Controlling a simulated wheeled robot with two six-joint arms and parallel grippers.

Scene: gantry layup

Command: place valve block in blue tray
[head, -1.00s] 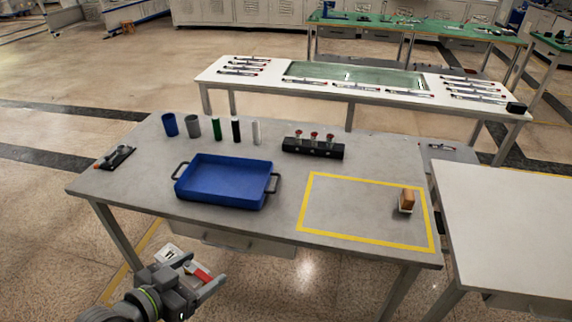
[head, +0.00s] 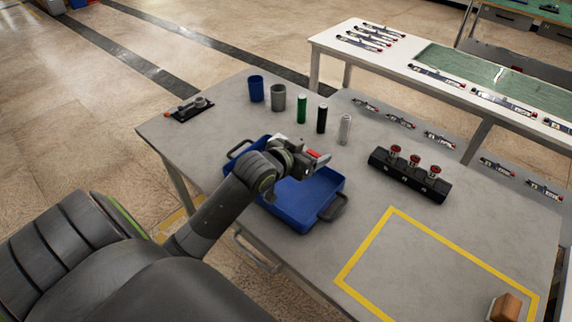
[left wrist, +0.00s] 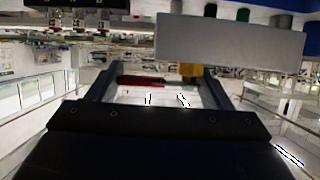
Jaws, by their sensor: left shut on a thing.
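The valve block (left wrist: 232,42) shows in the left wrist view as a grey block with a brass-coloured stem and a red part. In the head view, its red part (head: 314,154) shows at my left gripper (head: 313,161). My left gripper is shut on it and holds it up, over the far part of the blue tray (head: 325,193) as seen in the head view. The height above the tray is hard to tell. My arm hides much of the tray's left side; its visible floor looks empty. My right gripper is not in view.
Blue (head: 256,90), grey (head: 278,98), green (head: 301,109), black (head: 321,118) and silver (head: 344,129) cylinders stand behind the tray. A black rack (head: 408,178) with red-topped parts stands right of it. A brown block (head: 505,308) sits by the yellow outline, otherwise clear.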

